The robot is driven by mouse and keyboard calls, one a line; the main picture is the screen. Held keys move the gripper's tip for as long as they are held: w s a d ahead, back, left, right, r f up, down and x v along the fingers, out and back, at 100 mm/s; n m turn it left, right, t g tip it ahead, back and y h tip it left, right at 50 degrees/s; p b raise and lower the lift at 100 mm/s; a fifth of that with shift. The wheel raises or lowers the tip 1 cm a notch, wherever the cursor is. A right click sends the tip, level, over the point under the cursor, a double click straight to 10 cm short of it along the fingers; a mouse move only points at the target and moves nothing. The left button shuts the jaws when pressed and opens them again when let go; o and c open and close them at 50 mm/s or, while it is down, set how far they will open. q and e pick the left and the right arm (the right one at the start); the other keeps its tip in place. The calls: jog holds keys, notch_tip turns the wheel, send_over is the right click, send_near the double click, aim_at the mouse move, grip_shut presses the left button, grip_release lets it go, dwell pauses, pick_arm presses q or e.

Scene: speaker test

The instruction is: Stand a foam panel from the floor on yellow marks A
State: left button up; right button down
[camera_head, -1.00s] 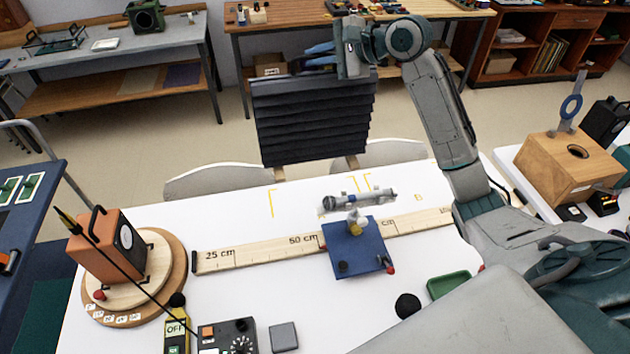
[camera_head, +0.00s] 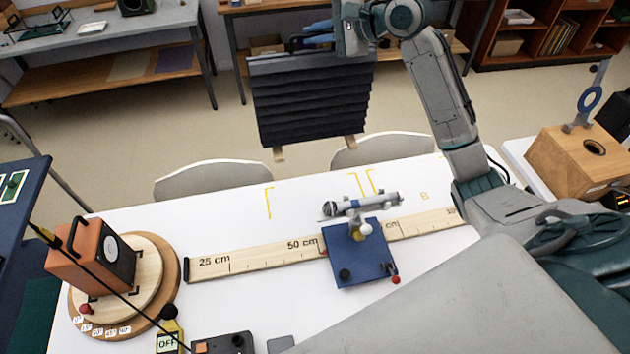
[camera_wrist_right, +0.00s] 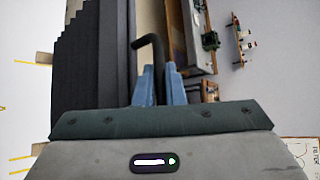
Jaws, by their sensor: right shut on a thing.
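The dark ribbed foam panel (camera_head: 312,100) hangs upright in the head view, beyond the table's far edge, with two small tan feet below it. My right gripper (camera_head: 322,36) is at its top edge. In the right wrist view, the blue fingers (camera_wrist_right: 160,85) are shut on the panel's black bent handle (camera_wrist_right: 150,48), beside the dark panel (camera_wrist_right: 90,60). Yellow corner marks (camera_head: 268,202) lie on the white table, with more (camera_head: 362,184) to the right. A yellow letter B (camera_head: 424,196) shows farther right; I cannot make out a letter A. My left gripper is not in view.
A microphone (camera_head: 362,204) sits over a blue stand (camera_head: 358,262) close to the marks. A wooden ruler (camera_head: 255,258) crosses the table. An orange speaker (camera_head: 92,258) stands on a round turntable at left. Two chair backs (camera_head: 212,178) (camera_head: 382,149) line the far edge.

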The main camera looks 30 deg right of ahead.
jog(key=shift+s+f, duration=0.1)
jog(key=shift+f, duration=0.3)
jog(key=b, duration=0.8)
send_over(317, 119)
jog(key=w, duration=0.2)
jog(key=f, duration=0.7)
jog(key=d+f, duration=0.1)
jog(key=f, duration=0.3)
jog(key=shift+w, duration=0.1)
jog(key=shift+p, duration=0.65)
jog(key=shift+r+p, duration=0.1)
jog(key=shift+p, duration=0.85)
notch_tip(317, 119, down, 6)
jog(key=shift+f+p, duration=0.15)
jog(key=shift+p, duration=0.5)
jog(key=shift+f+p, duration=0.4)
jog(key=shift+f, duration=1.55)
jog(key=c, duration=1.5)
grip_release()
jog(key=shift+f, duration=0.1)
jog(key=shift+s, duration=0.2)
